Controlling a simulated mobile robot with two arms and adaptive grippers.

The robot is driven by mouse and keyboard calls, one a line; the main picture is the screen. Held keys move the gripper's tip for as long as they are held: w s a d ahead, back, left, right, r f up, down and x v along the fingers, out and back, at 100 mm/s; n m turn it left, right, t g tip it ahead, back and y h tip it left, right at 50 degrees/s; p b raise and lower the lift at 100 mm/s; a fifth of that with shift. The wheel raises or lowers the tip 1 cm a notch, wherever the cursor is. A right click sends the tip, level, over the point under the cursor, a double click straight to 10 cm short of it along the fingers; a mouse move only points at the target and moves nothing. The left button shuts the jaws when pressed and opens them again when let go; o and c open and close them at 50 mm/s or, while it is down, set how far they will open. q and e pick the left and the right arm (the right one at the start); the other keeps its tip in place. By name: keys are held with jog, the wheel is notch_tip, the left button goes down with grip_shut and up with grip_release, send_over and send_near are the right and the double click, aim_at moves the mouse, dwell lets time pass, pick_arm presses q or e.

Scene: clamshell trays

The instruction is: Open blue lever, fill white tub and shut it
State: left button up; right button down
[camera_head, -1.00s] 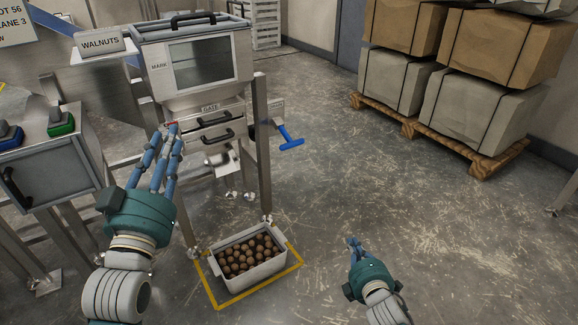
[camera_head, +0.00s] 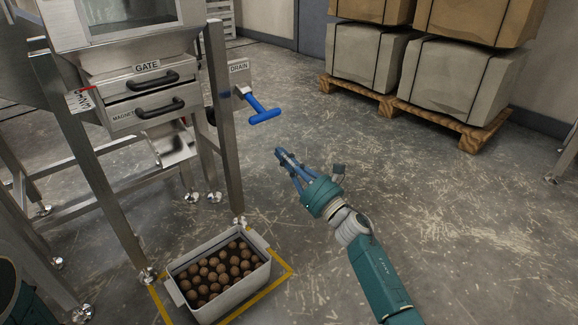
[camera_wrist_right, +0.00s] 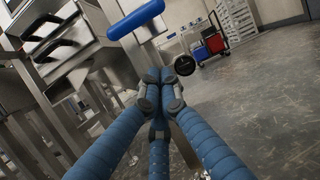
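The blue lever (camera_head: 264,116) is a T-shaped handle on the plate marked DRAIN, at the right of the steel machine. It also shows at the top of the right wrist view (camera_wrist_right: 136,17). My right gripper (camera_head: 281,153) is below and slightly right of the lever, apart from it. Its fingers come together at the tips in the right wrist view (camera_wrist_right: 160,76), with nothing seen between them. The white tub (camera_head: 236,299) stands open on the floor, with many walnuts (camera_head: 214,270) in it. My left gripper is out of view.
Yellow tape (camera_head: 272,284) marks the floor around the tub. A steel chute (camera_head: 174,146) and the GATE (camera_head: 143,83) and magnet drawers are above and behind it. Machine legs (camera_head: 222,110) stand close by. Pallets of boxes (camera_head: 445,80) are at the back right.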

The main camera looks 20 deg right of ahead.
jog(key=w+a+r+b, duration=0.1)
jog(key=w+r, duration=0.3)
jog(key=r, duration=0.1)
jog(key=shift+w+a+r+b, duration=0.2)
jog(key=shift+a+r+b, duration=0.05)
jog(key=shift+b, duration=0.05)
